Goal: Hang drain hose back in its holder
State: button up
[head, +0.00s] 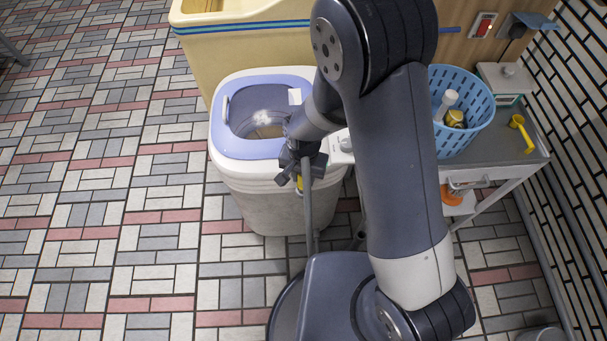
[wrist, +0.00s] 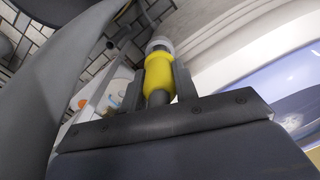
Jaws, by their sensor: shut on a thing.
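The drain hose is a grey tube (head: 307,205) with a yellow section (wrist: 157,73) and a pale end. My gripper (head: 299,172) is shut on the yellow section, which sits between the two fingers in the wrist view. In the head view the hose runs down from the gripper beside the front of the white washing machine (head: 262,200). The machine's lilac top (head: 245,150) is open, with a dark tub inside. I cannot pick out the hose's holder in either view; my arm covers part of the machine's right side.
A cream basin (head: 240,45) stands behind the machine. To the right, a grey-topped cart (head: 520,150) carries a blue basket (head: 465,85) with bottles and a yellow tool (head: 522,135). A brick wall runs along the far right. The tiled floor at left is clear.

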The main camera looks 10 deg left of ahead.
jog(key=shift+f+b, duration=1.35)
jog(key=shift+f, duration=0.3)
jog(key=o, duration=1)
jog(key=shift+r, duration=0.1)
jog(key=shift+o, duration=0.2)
notch_tip(320, 180, up, 11)
jog(key=shift+f+p, duration=0.1)
jog(key=shift+p, duration=0.5)
notch_tip(320, 180, down, 11)
jog(key=shift+b, duration=0.5)
jog(key=shift+r+p, duration=0.4)
jog(key=shift+r, duration=0.15)
